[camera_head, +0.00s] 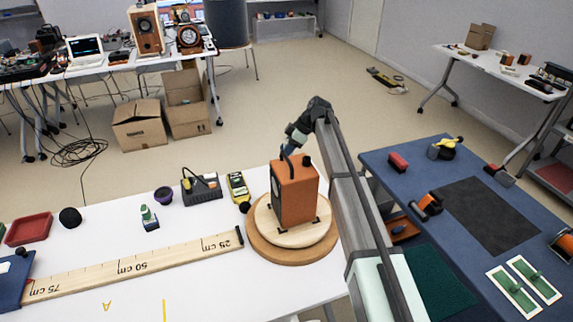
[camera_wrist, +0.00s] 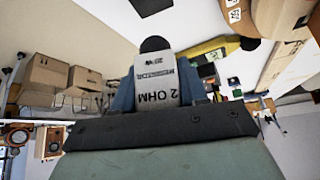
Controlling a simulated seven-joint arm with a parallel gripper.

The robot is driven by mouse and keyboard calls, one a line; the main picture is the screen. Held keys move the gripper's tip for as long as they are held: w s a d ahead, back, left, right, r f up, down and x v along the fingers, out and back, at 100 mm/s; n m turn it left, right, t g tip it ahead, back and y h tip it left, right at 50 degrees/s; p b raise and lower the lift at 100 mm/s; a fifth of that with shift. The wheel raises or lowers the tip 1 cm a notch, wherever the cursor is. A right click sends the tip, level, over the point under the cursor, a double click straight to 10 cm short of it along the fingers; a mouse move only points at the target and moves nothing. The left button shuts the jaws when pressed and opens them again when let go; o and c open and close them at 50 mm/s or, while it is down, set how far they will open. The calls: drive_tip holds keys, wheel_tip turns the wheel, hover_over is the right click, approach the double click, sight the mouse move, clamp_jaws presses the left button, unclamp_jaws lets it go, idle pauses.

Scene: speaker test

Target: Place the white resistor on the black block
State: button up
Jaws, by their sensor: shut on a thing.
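The white resistor (camera_wrist: 157,82), printed "2 OHM", is held between the blue-grey fingers of my gripper (camera_wrist: 155,98) in the wrist view. In the head view my gripper (camera_head: 292,146) is above and behind the orange box (camera_head: 295,192); the resistor is not clear there. I cannot tell for sure which thing is the black block. A dark block-like stand (camera_head: 201,189) with a yellow part sits on the white table, left of the gripper. A dark round thing (camera_wrist: 155,44) shows just beyond the resistor in the wrist view.
The orange box stands on a round wooden turntable (camera_head: 262,250). A yellow meter (camera_head: 238,187), a purple cup (camera_head: 163,195) and a long ruler (camera_head: 135,267) lie on the white table (camera_head: 205,291). The blue table (camera_head: 400,180) at right holds a dark mat (camera_head: 485,213).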

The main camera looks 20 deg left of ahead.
drive_tip(key=shift+f, duration=3.15)
drive_tip(key=shift+f, duration=0.1)
drive_tip(key=o, duration=1.2)
drive_tip(key=shift+c, duration=0.2)
drive_tip(key=v, duration=1.2)
